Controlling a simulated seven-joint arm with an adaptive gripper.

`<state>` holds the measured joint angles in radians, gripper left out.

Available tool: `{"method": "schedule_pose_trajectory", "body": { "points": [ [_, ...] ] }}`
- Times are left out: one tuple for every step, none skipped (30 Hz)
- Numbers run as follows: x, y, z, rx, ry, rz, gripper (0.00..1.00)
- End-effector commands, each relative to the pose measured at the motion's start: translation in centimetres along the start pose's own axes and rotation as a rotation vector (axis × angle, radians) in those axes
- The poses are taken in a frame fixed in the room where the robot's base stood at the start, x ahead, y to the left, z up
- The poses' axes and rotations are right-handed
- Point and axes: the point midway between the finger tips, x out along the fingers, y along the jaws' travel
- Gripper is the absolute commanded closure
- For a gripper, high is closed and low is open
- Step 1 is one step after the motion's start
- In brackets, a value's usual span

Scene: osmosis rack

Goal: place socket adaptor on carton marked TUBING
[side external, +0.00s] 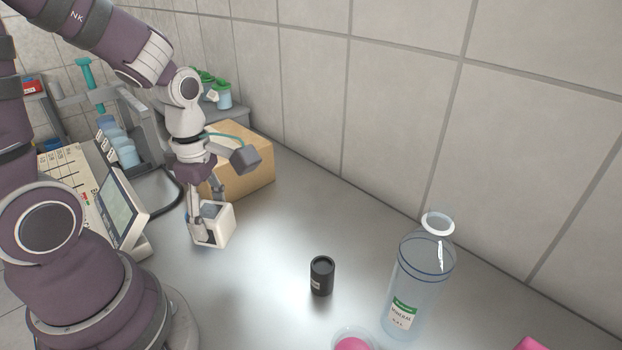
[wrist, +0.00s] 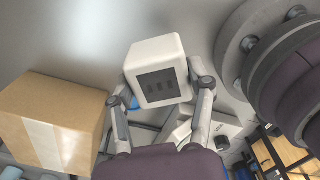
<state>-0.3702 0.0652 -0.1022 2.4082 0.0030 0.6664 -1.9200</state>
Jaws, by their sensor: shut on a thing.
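The socket adaptor is a white cube with a dark grey face (wrist: 157,55). In the wrist view it sits between the two fingers of my gripper (wrist: 160,84), which is shut on it. In the side view my gripper (side external: 207,222) holds the white adaptor (side external: 221,227) low, in front of the carton; whether it touches the table is unclear. The brown cardboard carton (side external: 252,178) stands on the table behind my gripper, partly hidden by my wrist. It is at the left in the wrist view (wrist: 50,122), with a pale tape strip. No TUBING marking is readable.
A black cylindrical container (side external: 321,277) stands mid-table. A clear labelled bottle (side external: 420,275) is at the right, near a pink-filled dish (side external: 352,341). A screen device (side external: 121,212) stands left of my gripper. The table (side external: 275,235) between gripper and black container is clear.

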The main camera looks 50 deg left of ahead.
Motion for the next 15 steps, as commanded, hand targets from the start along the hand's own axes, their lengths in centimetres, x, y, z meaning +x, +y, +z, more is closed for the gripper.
{"method": "schedule_pose_trajectory", "body": {
  "points": [
    [-1.1, 0.9, -1.2, -0.144, -0.004, 0.009, 0.84],
    [-1.8, 1.3, -2.0, -0.231, -0.005, 0.010, 0.84],
    [-2.7, 1.7, -3.1, -0.350, -0.005, 0.010, 0.84],
    [-3.4, 1.9, -4.0, -0.436, -0.005, 0.011, 0.84],
    [-4.0, 2.0, -4.8, -0.520, -0.004, 0.010, 0.84],
    [-4.9, 2.1, -5.8, -0.625, -0.002, 0.012, 0.84],
    [-5.5, 2.0, -6.5, -0.695, -0.001, 0.012, 0.84],
    [-6.0, 2.0, -7.1, -0.756, 0.001, 0.012, 0.84],
    [-6.5, 1.9, -7.8, -0.825, 0.003, 0.011, 0.84],
    [-6.9, 1.8, -8.2, -0.866, 0.004, 0.011, 0.84],
    [-7.1, 1.7, -8.5, -0.899, 0.005, 0.009, 0.84],
    [-7.4, 1.7, -8.8, -0.930, 0.007, 0.009, 0.84],
    [-7.5, 1.9, -9.0, -0.946, 0.008, 0.006, 0.84],
    [-7.5, 2.2, -9.1, -0.957, 0.009, 0.006, 0.84],
    [-7.5, 3.0, -9.3, -0.962, 0.009, 0.004, 0.84]
  ]
}}
